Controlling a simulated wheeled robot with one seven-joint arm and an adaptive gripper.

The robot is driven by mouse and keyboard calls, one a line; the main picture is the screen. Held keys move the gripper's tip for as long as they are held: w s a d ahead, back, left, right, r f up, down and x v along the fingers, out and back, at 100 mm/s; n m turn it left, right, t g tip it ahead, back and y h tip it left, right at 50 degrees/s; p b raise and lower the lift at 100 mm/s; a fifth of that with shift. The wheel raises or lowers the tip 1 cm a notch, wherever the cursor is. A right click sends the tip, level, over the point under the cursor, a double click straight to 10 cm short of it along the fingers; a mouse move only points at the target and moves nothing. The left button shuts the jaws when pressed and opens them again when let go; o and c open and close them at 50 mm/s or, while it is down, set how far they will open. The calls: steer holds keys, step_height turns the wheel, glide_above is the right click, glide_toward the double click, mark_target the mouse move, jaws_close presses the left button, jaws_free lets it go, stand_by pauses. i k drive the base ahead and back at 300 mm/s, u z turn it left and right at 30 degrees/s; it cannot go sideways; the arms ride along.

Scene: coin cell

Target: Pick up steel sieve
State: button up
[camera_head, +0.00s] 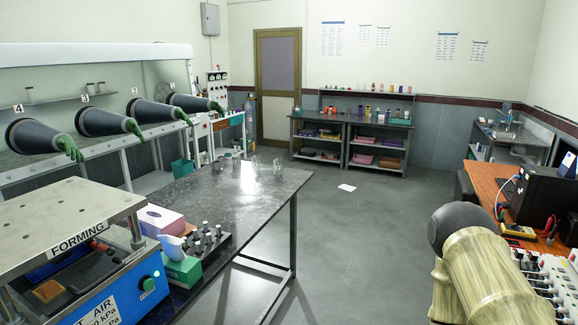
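I cannot pick out a steel sieve in this view. Small clear glass-like vessels stand on the dark worktable (217,195), including one near its far right corner (278,168) and another a little left of it (237,163). They are too small to tell in detail. My gripper is not in view, so its state and what it may hold do not show.
A forming machine (75,222) fills the lower left. Beside it are a tissue box (162,221), a green box (183,270) and a rack of vials (204,240). A glovebox (95,82) lines the left wall. The grey floor (345,235) is open, with a paper sheet (347,188) on it.

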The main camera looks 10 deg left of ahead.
mark_target(216, 165)
steer(key=z, duration=0.35)
steer(key=i, duration=5.3)
steer(key=u, duration=3.05)
